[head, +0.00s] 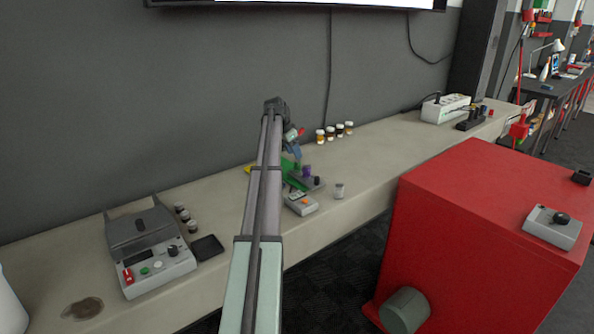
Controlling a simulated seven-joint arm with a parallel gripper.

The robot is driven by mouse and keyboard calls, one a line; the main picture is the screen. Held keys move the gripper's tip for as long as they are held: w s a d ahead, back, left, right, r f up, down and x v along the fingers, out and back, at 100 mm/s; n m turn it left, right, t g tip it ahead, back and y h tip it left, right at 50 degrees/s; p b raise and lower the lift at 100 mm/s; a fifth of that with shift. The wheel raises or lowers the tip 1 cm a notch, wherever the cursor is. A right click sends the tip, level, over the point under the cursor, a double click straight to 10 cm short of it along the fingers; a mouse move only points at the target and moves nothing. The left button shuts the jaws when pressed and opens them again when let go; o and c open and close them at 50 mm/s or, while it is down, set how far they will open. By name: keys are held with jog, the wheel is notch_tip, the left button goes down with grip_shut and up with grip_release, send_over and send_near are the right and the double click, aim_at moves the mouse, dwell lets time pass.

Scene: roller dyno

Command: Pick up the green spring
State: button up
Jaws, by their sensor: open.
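A small green item (296,181) lies on the long bench just right of my arm, partly hidden behind it. It is too small to tell if it is the green spring. My gripper (293,151) is small at the far end of my arm, over the back of the bench near the green item. It is open, and I see nothing held in it. The gap between gripper and item is unclear.
A purple and dark part (308,175) and a grey box (301,204) stand close by. A small jar (339,191) is right of them. Several capped jars (331,134) line the wall. A device (150,250) sits left; a red cabinet (485,240) stands right.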

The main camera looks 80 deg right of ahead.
aim_at(296, 161)
jog(key=shift+w+x, duration=0.2)
jog(key=shift+x, duration=1.55)
jog(key=shift+w+x, duration=0.15)
jog(key=shift+x, duration=1.55)
jog(key=shift+a+f, duration=0.1)
jog(key=shift+a, duration=0.05)
jog(key=shift+c, duration=0.5)
jog(key=c, duration=0.7)
